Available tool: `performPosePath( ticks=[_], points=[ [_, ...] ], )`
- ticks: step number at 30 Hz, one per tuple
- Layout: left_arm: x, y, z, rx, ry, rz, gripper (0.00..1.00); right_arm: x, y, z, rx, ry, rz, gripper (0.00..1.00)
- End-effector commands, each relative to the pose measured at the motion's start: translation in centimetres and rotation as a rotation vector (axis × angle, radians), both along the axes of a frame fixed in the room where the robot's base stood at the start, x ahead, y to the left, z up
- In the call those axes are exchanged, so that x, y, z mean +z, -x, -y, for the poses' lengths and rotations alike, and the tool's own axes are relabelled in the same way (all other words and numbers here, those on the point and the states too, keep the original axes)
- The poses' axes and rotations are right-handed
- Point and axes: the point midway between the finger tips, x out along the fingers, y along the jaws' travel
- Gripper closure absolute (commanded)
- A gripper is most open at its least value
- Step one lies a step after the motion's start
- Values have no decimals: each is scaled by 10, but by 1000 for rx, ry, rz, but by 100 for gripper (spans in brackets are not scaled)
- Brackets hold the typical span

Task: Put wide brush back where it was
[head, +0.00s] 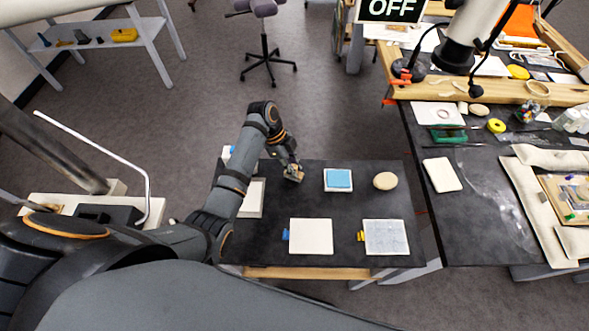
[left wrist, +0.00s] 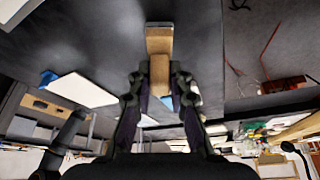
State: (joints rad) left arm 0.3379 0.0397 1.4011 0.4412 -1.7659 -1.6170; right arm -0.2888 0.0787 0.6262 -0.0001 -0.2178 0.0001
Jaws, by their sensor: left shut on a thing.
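The wide brush (left wrist: 159,42) is a tan, wood-coloured piece with a broad end and a narrower part between my fingers in the left wrist view. My left gripper (left wrist: 160,82) is shut on the narrower part. In the head view my left gripper (head: 292,172) is over the back of the small dark table (head: 275,204), left of the blue pad, with a small tan part of the brush (head: 294,175) showing at its tips. Whether the brush touches the table cannot be told. My right gripper is not in view.
The small table holds a blue pad (head: 338,179) on a white base, a round tan disc (head: 385,181), a white square (head: 311,236), a patterned square (head: 386,237) and a white block (head: 251,198). A cluttered dark workbench (head: 480,215) stands right, across a gap.

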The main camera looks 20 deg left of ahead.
Motion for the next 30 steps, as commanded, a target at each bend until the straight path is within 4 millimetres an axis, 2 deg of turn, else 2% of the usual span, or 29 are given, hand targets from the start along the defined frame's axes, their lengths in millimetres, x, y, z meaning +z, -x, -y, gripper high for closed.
performPosePath(
  ticks=[3,5,8,9,12,14,22,25,30],
  points=[
    [0,1,0,0,0,-4,100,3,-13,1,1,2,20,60],
    [0,1,0,0,0,-4,100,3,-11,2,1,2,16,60],
    [-4,1,0,1,-1,-5,100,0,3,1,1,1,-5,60],
    [-4,1,0,1,-1,-5,79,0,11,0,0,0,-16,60],
    [-3,1,0,1,-1,-5,66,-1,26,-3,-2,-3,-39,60],
    [-3,1,0,1,-1,-5,59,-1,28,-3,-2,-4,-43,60],
    [-2,1,0,1,0,-4,59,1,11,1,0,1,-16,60],
    [4,0,-2,1,-1,0,59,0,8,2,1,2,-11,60],
    [35,-3,-16,2,-2,4,59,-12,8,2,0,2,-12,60]
  ],
)
